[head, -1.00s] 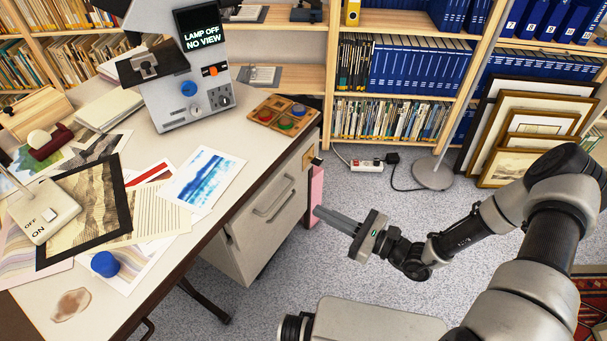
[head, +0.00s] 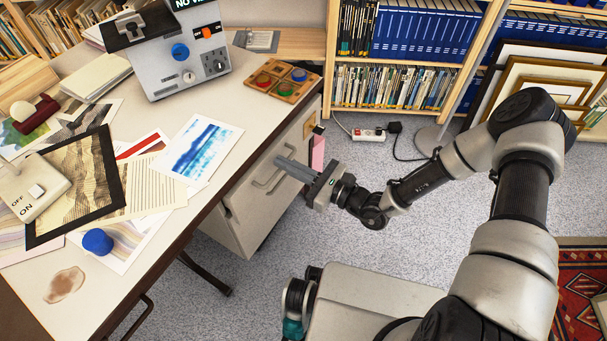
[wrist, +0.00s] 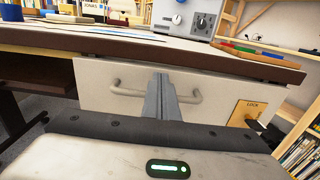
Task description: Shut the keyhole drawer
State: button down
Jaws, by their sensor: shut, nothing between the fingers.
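The keyhole drawer's pale front (head: 240,207) is under the desk's right edge in the head view. It carries a grey bar handle (head: 268,180) and a brass lock plate (head: 308,127). A pink tag (head: 317,153) hangs by the lock. My gripper (head: 281,163) is shut and empty, its fingers pointing at the front. In the wrist view the drawer front (wrist: 95,75) fills the middle, and my shut fingers (wrist: 162,85) cover the middle of the handle (wrist: 196,97). The lock plate (wrist: 246,112) is to their right. I cannot tell whether fingertips touch, or how far the drawer stands out.
The desk (head: 160,225) holds prints, a blue cap (head: 97,241), a grey instrument (head: 187,60) and a wooden tray (head: 282,83). A power strip (head: 368,134) and framed prints (head: 545,85) are on the floor. Carpet before the drawer is partly clear.

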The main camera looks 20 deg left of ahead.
aim_at(270, 155)
jog(key=shift+x, duration=0.9)
jog(key=x, duration=0.4)
jog(key=shift+a, duration=0.3)
jog(key=shift+w+r, duration=0.1)
jog(key=shift+a, duration=0.1)
